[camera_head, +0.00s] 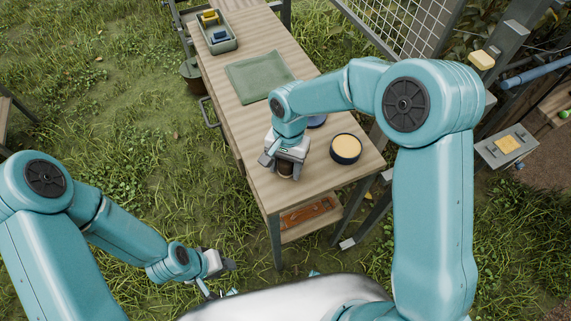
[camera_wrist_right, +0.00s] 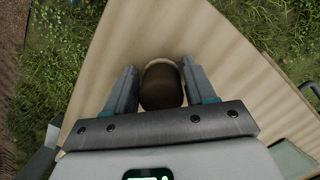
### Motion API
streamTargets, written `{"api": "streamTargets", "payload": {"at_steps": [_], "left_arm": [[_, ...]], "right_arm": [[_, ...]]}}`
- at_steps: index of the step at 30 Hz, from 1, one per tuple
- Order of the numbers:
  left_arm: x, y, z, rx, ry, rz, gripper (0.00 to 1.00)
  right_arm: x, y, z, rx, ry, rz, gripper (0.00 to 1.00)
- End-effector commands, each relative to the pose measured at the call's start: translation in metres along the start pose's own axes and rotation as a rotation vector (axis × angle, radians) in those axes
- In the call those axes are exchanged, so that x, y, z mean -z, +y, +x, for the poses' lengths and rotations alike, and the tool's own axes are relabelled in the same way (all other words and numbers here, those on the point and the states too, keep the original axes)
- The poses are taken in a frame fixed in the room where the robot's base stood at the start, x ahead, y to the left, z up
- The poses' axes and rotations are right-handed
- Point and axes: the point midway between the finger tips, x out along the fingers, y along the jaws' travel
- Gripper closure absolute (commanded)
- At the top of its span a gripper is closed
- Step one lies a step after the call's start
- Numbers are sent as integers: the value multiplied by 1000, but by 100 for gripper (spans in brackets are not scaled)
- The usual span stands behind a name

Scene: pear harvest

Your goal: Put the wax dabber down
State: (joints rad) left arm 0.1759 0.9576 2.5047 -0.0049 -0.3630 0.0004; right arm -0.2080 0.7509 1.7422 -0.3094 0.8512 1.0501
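The wax dabber is a short brown, rounded piece with a pale far edge; it sits between my right fingers in the right wrist view (camera_wrist_right: 161,88). In the head view, its brown part (camera_head: 285,170) shows just under my right gripper (camera_head: 287,162), over the near end of the wooden table (camera_head: 262,184). Both fingers appear to touch its sides. I cannot tell whether its bottom touches the tabletop. My left gripper (camera_head: 222,266) is low at the left, over grass, away from the table; its finger opening is unclear.
A dark round tin with a yellow top (camera_head: 346,148) stands right of my right gripper. A blue round thing (camera_head: 317,121) is partly hidden behind my right arm. A green cloth (camera_head: 257,78) and a tray with blocks (camera_head: 215,43) lie farther back. Bare wood lies around the dabber.

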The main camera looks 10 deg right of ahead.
Motion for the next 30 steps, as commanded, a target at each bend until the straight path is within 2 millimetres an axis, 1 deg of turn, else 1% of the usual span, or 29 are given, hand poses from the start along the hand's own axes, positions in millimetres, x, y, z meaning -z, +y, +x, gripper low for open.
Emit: {"api": "streamTargets", "payload": {"at_steps": [9, 12, 13, 17, 21, 24, 27, 30], "left_arm": [[0, 0, -1, 0, 0, 0, 57], [0, 2, -4, 0, 0, 0, 57], [0, 1, -2, 0, 0, 0, 57], [0, 0, 1, 0, 0, 0, 57], [0, -1, 4, 0, 0, 0, 57], [0, -2, 5, 0, 0, 0, 57], [0, -2, 5, 0, 0, 0, 57], [0, -2, 5, 0, 0, 0, 57]], "right_arm": [[0, 0, -1, 0, 0, 0, 27], [-1, 0, -6, 1, 1, 0, 27], [0, 0, -9, 2, 2, 1, 27], [0, -1, -33, 5, 4, 0, 27], [0, -1, -68, 6, 4, 1, 27], [0, -1, -89, 4, 4, 0, 27], [0, -1, -106, 3, 2, -1, 27], [0, 0, -117, 1, 0, 0, 27]]}}
